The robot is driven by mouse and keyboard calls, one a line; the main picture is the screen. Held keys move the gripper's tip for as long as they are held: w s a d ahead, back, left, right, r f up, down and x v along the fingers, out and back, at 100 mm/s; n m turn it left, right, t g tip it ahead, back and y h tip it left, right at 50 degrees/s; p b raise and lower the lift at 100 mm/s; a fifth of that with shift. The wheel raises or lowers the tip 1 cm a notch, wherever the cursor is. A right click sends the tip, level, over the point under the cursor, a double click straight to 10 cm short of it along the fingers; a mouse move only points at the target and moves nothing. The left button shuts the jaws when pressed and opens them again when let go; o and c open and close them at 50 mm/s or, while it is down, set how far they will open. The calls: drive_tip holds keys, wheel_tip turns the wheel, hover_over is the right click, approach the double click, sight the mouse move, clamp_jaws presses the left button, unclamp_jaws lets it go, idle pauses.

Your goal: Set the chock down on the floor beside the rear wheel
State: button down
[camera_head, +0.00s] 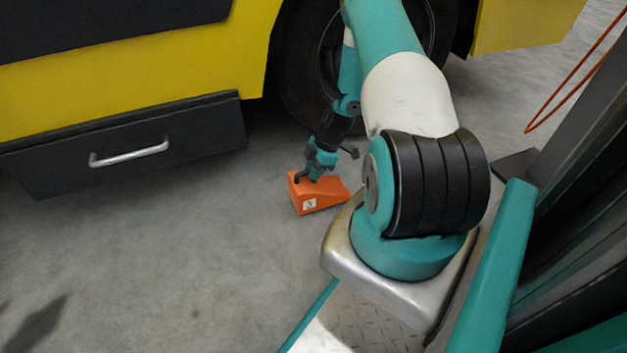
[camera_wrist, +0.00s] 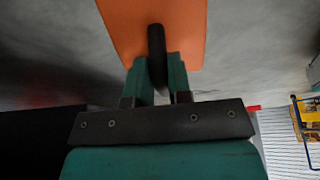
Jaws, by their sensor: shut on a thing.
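The orange chock (camera_head: 318,193), a wedge with a small white label, is at the floor in front of the rear wheel (camera_head: 302,70) in the head view; I cannot tell whether it touches the floor. My gripper (camera_head: 319,169) is above it, shut on its dark handle. In the wrist view the chock (camera_wrist: 183,28) fills the top middle, and my gripper (camera_wrist: 159,80) has its two teal fingers closed around the dark handle. My arm hides much of the wheel.
A yellow vehicle body (camera_head: 150,65) with a dark lower box (camera_head: 130,145) and silver handle stands at the left. An orange hose (camera_head: 566,88) hangs at the upper right. Grey floor (camera_head: 180,250) is clear left of the chock.

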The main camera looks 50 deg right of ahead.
sight(320, 182)
drive_tip(key=shift+f+b, duration=0.4)
drive_tip(key=shift+f, duration=0.85)
drive_tip(key=shift+f, duration=0.1)
drive_tip(key=c, duration=1.1)
unclamp_jaws()
drive_tip(key=shift+o, duration=0.2)
